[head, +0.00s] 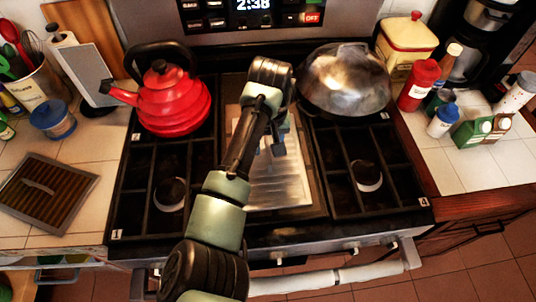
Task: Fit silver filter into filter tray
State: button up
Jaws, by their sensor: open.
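A flat silver panel (285,188), which looks like the silver filter, lies in the middle of the stove between the two burner sides. A darker, brownish border shows along its right side; I cannot tell whether this is the filter tray or part of the stove. My gripper (272,148) is over the panel's upper middle, pointing down, and is open. My arm hides much of the panel's left part. I cannot tell whether the fingers touch the panel. A dark slatted tray with a handle (62,208) lies on the left counter.
A red kettle (172,103) stands on the back left burner, and a domed metal lid or pan (345,80) covers the back right one. The front burners are bare. Bottles and tins, such as a red bottle (419,87), crowd the right counter. A grey upright panel (82,72) stands at left.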

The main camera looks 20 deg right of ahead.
grip_shut()
dwell(1.4)
